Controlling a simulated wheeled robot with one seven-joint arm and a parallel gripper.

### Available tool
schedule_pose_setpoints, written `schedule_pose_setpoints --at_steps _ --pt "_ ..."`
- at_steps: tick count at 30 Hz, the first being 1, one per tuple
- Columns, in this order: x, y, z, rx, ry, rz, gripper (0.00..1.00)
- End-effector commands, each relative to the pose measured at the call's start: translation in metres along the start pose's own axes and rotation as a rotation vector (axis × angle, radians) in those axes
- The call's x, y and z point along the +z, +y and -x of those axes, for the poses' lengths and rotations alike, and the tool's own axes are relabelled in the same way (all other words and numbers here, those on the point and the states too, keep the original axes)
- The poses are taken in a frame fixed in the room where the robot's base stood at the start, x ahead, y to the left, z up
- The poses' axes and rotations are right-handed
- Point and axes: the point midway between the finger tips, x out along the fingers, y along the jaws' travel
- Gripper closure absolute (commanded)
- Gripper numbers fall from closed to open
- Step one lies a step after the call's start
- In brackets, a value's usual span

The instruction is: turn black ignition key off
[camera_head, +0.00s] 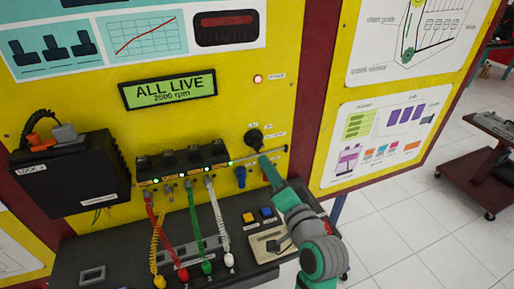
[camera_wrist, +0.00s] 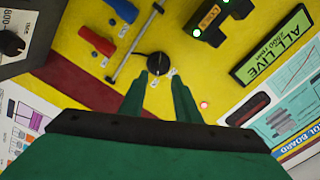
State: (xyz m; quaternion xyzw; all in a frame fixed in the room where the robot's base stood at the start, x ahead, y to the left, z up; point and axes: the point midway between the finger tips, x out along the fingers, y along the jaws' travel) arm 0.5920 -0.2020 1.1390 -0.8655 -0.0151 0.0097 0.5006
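The black ignition key (camera_head: 254,139) is a round dark knob on the yellow panel, right of the display. It also shows in the wrist view (camera_wrist: 154,66), just beyond my fingertips. My green gripper (camera_wrist: 160,79) points at the panel with its two fingers apart, one toward each side of the key. Nothing is held between them. In the head view my gripper (camera_head: 266,162) reaches up from the lower right, its tip just below the key. Whether the fingers touch the key cannot be told.
A thin rail (camera_wrist: 135,42) runs across the panel beside the key. A blue handle (camera_wrist: 123,10) and a red handle (camera_wrist: 96,40) lie beyond it. The display (camera_head: 169,89) reads ALL LIVE. A red lamp (camera_head: 258,79) is lit. Coloured coiled leads (camera_head: 190,225) hang left.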

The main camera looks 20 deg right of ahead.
Motion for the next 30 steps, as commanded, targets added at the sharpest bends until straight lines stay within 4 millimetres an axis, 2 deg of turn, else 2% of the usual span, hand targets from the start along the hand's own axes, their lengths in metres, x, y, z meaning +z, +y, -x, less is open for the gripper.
schedule_pose_setpoints --at_steps 7,15,20,28,29,30 --pt "-0.009 0.004 -0.041 0.007 0.014 0.001 0.7" --pt "0.0 -0.001 -0.081 -0.002 0.0 0.002 0.7" --pt "0.002 -0.001 -0.09 -0.002 -0.002 0.001 0.7" --pt "0.003 -0.002 -0.092 -0.003 -0.003 0.001 0.7" --pt "0.003 -0.002 -0.092 -0.003 -0.003 0.001 0.73" --pt "0.002 -0.001 -0.091 -0.002 -0.002 0.001 0.82"
